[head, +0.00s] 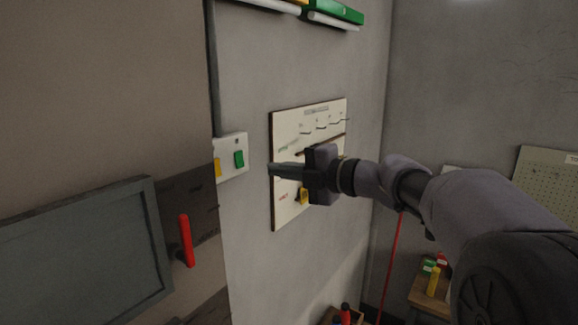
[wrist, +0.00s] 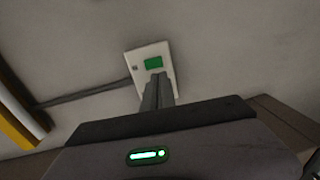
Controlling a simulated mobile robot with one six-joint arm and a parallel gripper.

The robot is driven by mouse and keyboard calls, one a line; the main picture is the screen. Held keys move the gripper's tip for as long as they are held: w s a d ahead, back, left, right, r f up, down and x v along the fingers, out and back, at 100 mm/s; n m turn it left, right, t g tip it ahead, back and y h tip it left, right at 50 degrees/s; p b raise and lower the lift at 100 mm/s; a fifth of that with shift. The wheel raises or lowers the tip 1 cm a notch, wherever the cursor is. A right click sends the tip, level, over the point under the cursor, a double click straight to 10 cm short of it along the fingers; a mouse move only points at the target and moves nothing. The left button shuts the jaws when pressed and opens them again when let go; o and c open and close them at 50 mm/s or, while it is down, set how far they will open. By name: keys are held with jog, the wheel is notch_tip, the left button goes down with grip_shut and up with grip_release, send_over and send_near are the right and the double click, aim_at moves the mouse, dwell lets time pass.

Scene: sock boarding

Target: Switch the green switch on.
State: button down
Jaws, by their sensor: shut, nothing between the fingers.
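The green switch (head: 239,159) is a small green rocker on a white wall plate (head: 233,172). In the wrist view the green switch (wrist: 153,63) sits on the upper part of the plate (wrist: 139,58), just beyond my fingertips. My gripper (head: 271,169) is shut and empty, to the right of the plate in the head view, pointing left toward it. In the wrist view my gripper (wrist: 157,77) has its closed fingers overlapping the lower part of the plate. I cannot tell whether they touch it. Which way the rocker is tipped is too small to tell.
A yellow switch (head: 218,168) is on the plate's left part. A white board (head: 310,116) hangs on the wall behind my gripper. A red handle (head: 186,240) sticks out at the lower left. A shelf with a green item (head: 335,11) is above.

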aim_at(241, 165)
jog(key=p+x, duration=0.2)
jog(key=x, duration=0.6)
jog(key=shift+w+a, duration=0.15)
